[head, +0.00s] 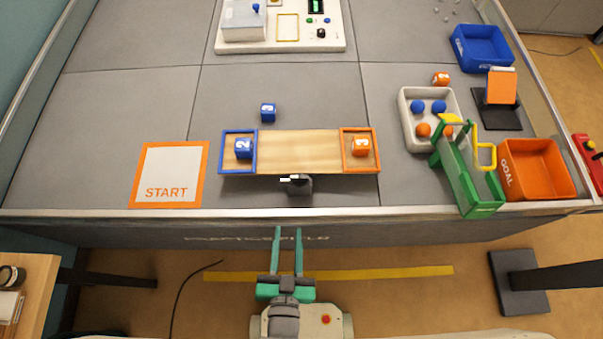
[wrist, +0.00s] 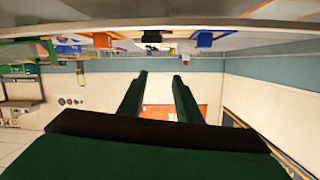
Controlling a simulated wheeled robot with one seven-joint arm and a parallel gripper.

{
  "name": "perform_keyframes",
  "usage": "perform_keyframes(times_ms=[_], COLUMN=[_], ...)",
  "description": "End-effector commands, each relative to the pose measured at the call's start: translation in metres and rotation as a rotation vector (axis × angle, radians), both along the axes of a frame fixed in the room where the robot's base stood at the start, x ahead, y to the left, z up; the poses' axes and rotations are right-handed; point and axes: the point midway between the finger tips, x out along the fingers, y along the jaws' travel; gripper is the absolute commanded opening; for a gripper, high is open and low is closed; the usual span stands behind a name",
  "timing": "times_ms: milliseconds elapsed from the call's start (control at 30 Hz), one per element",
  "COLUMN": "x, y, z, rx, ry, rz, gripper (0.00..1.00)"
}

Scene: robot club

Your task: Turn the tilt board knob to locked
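The tilt board (head: 300,150) is a wooden plank with a blue tray at its left end and an orange tray at its right end. Its dark knob (head: 300,185) sits at the middle of the front edge, with a white mark toward its left side. Any lock lettering is too small to read. In the wrist view, which looks upside down, a dark shape that appears to be the knob (wrist: 152,37) shows beyond the fingertips. My gripper (head: 288,230) is open and empty, in front of the table edge, apart from the knob. The fingers (wrist: 160,76) are spread with a clear gap.
The START mat (head: 170,201) is left; a green frame (head: 470,185) and orange GOAL bin (head: 558,190) are right. The table rim (head: 340,212) runs before the knob.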

Motion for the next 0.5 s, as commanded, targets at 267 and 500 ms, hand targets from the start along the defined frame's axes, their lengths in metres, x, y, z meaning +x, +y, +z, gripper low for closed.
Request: perform_keyframes(times_ms=[267, 500], x=[0.099, 0.180], y=[0.046, 0.084], z=[0.001, 0.029], rx=[0.160, 0.228], ry=[-0.026, -0.067], rz=[0.027, 0.146], gripper=[0.31, 0.31])
